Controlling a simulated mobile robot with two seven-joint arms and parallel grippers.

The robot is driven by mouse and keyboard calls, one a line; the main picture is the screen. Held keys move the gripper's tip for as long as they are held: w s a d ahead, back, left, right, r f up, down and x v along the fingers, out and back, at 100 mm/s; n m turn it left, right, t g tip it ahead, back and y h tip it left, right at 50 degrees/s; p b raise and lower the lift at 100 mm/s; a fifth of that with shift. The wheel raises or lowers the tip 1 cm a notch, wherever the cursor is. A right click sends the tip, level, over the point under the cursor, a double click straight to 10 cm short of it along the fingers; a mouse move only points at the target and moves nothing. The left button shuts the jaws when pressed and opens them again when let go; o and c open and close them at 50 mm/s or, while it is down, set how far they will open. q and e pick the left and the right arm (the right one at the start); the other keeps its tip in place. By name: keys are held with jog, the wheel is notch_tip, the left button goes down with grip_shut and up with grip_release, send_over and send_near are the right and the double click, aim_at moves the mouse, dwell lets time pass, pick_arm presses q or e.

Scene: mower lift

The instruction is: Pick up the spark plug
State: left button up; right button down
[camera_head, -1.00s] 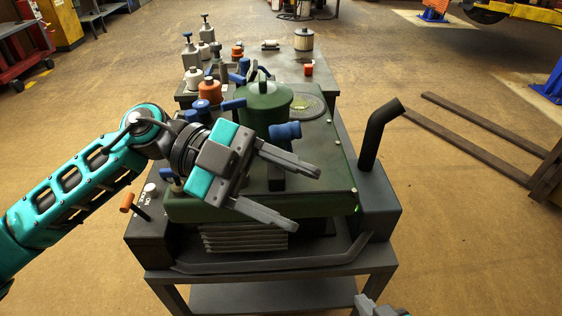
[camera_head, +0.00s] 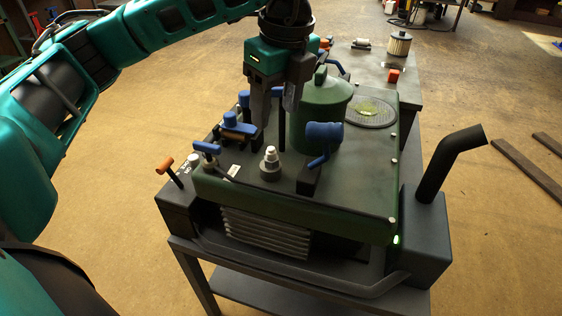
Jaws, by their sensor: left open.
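The spark plug (camera_head: 271,160) stands upright on the green deck of the mower engine (camera_head: 350,195), near its front edge. Its tip is pale and its wider lower part is grey. My left gripper (camera_head: 277,116) points down from above, just behind and above the plug in the picture. Its two fingers are apart, with nothing seen between them. The fingertips look clear of the plug. My right gripper is not in view.
A green canister (camera_head: 318,118) and a blue-capped part (camera_head: 322,138) stand right of the plug. A dark exhaust pipe (camera_head: 440,170) rises at the right.

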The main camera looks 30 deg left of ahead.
aim_at(272, 148)
pick_arm(q)
jog(key=f, duration=0.1)
jog(key=f+b, duration=0.1)
jog(key=f, duration=0.3)
jog(key=shift+a+b, duration=0.3)
jog(key=shift+a, duration=0.05)
jog(key=f, duration=0.1)
jog(key=f+b, duration=0.1)
jog(key=f, duration=0.1)
jog(key=f+b, duration=0.1)
jog(key=f, duration=0.1)
jog(key=shift+w+a+f, duration=0.2)
jog(key=shift+a+f, duration=0.05)
jog(key=shift+a, duration=0.15)
jog(key=shift+c, duration=0.3)
jog(key=c, duration=0.3)
grip_shut()
